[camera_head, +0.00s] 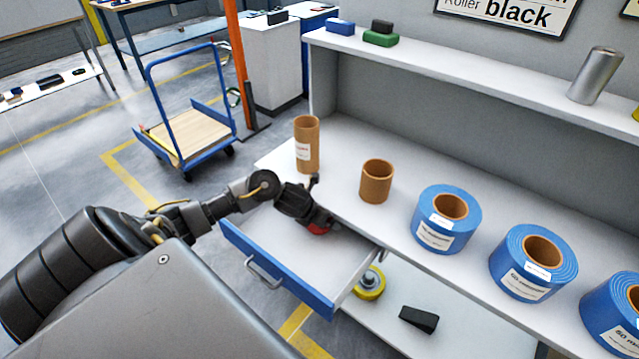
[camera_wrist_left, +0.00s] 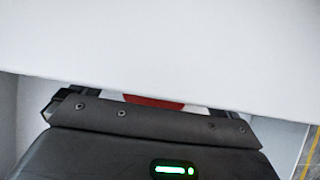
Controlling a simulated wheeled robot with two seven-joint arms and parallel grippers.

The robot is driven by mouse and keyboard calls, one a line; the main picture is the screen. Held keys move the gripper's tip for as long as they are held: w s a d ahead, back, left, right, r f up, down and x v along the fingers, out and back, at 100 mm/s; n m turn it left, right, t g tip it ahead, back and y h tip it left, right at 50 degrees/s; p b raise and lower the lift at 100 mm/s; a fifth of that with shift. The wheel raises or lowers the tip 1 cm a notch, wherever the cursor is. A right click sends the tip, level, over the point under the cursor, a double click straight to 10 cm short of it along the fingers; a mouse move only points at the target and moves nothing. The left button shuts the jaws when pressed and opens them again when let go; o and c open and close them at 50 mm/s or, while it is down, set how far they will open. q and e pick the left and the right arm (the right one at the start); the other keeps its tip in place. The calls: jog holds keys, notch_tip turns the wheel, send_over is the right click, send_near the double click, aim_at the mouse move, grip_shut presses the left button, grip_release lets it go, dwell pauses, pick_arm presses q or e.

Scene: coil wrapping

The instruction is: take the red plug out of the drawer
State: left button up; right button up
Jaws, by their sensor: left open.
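The red plug (camera_head: 319,229) lies inside the open blue-fronted drawer (camera_head: 276,282), near its back right, partly hidden by my left gripper. My left gripper (camera_head: 316,218) reaches down into the drawer right at the plug and is open. In the left wrist view a strip of the red plug (camera_wrist_left: 155,101) shows between the jaws, beyond the gripper's dark edge. A white surface covers the upper part of that view. Whether the fingers touch the plug cannot be told. My right gripper is not in view.
The white shelf (camera_head: 338,182) above the drawer carries a tall cardboard tube (camera_head: 307,145), a short one (camera_head: 377,182) and blue rolls (camera_head: 436,240). Below are a yellow wheel (camera_head: 371,284) and a black wedge (camera_head: 419,319). The drawer's left part is clear.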

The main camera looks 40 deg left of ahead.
pick_arm(q)
jog(key=c, duration=0.9)
jog(key=shift+r, duration=0.1)
jog(key=shift+c, duration=0.2)
